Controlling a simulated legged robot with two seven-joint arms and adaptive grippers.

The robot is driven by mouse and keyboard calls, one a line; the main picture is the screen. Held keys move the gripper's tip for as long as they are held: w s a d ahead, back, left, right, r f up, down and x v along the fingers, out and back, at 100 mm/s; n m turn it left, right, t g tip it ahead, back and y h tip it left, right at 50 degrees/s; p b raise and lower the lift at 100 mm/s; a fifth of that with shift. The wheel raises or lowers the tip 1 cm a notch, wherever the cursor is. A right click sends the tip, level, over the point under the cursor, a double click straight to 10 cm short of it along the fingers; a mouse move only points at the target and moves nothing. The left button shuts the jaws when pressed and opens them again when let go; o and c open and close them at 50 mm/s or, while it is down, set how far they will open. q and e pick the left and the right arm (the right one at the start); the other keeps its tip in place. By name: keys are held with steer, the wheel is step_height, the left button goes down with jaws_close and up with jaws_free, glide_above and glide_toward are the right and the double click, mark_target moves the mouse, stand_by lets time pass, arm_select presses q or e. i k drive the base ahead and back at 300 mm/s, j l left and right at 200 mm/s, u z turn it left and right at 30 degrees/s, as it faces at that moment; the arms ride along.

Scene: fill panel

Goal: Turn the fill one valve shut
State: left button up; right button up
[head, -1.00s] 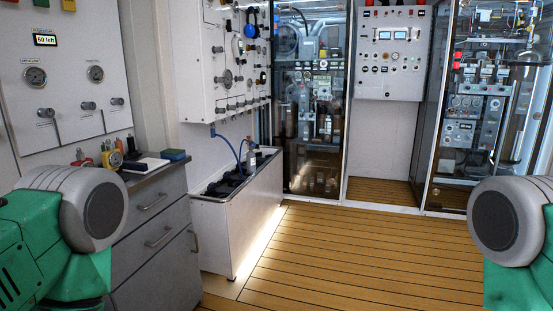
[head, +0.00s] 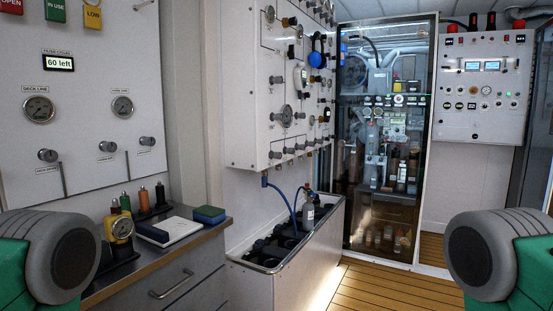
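The white fill panel (head: 246,120) hangs on the wall at the middle of the head view, seen at a slant. It carries gauges, a blue round part (head: 315,59) and several grey knobs. A row of grey valve knobs (head: 289,150) runs along its lower edge. The labels are too small to read, so I cannot tell which valve is fill one or how it is set. Only grey rounded joints and green links of my arms show at the lower left and lower right. Neither gripper is in view.
A drawer cabinet (head: 196,271) holds tools. An open-topped trough (head: 248,287) stands below the fill panel. A glass cabinet (head: 385,150) stands behind. Wooden floor (head: 375,292) is clear at right.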

mark_target(275, 154)
steer(key=u, duration=0.2)
steer(key=i+l+u, duration=0.2)
steer(key=u, duration=0.3)
steer(key=i+l+u, duration=0.1)
steer(key=l+u, duration=0.35)
steer(key=i+l+u, duration=0.1)
steer(key=l+u, duration=0.25)
steer(key=u, duration=0.15)
